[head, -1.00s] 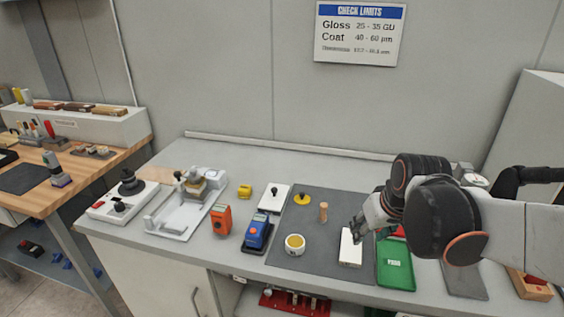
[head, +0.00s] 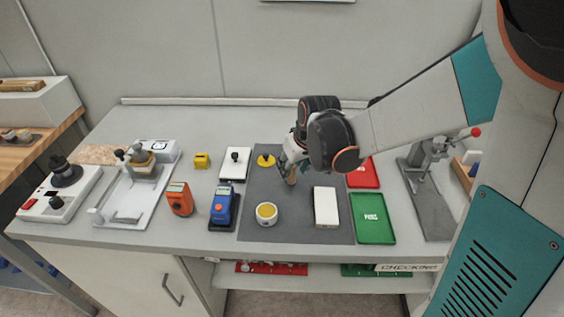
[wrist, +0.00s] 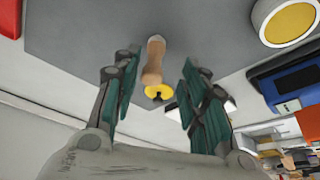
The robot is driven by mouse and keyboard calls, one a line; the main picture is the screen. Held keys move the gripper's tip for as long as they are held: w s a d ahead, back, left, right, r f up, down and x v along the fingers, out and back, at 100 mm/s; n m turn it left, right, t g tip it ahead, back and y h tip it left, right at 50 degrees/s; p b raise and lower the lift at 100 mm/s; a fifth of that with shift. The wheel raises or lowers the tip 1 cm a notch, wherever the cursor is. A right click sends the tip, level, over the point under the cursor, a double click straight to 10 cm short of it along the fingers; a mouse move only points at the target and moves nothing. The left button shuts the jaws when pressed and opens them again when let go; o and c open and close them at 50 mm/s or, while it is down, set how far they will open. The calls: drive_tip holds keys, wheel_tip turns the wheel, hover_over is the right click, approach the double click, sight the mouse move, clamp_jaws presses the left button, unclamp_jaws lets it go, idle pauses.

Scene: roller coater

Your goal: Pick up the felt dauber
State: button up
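The felt dauber, a tan wooden peg (head: 292,179), stands on the dark grey mat (head: 285,208) and is partly hidden by my gripper in the head view. In the wrist view the dauber (wrist: 153,62) shows in the gap between the two fingers, somewhat nearer the left one. My gripper (head: 286,168) is right at the dauber, with its teal-padded fingers spread apart. No finger visibly touches the dauber, and my gripper (wrist: 159,68) holds nothing.
On the mat are a yellow disc with a black knob (head: 265,161), a cup with yellow contents (head: 266,214) and a white block (head: 325,206). Red (head: 363,173) and green (head: 373,218) trays lie right. Blue (head: 223,207) and orange (head: 179,199) meters stand left.

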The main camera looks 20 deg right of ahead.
sight(291, 177)
drive_tip(key=b+x, duration=0.1)
drive_tip(key=x, duration=0.1)
drive_tip(key=b+x, duration=0.1)
drive_tip(key=x, duration=0.2)
drive_tip(key=shift+w+d+f+b, duration=0.2)
drive_tip(key=shift+d+f+b, duration=0.1)
drive_tip(key=shift+f+b, duration=0.1)
drive_tip(key=shift+r, duration=0.15)
drive_tip(key=c, duration=0.9)
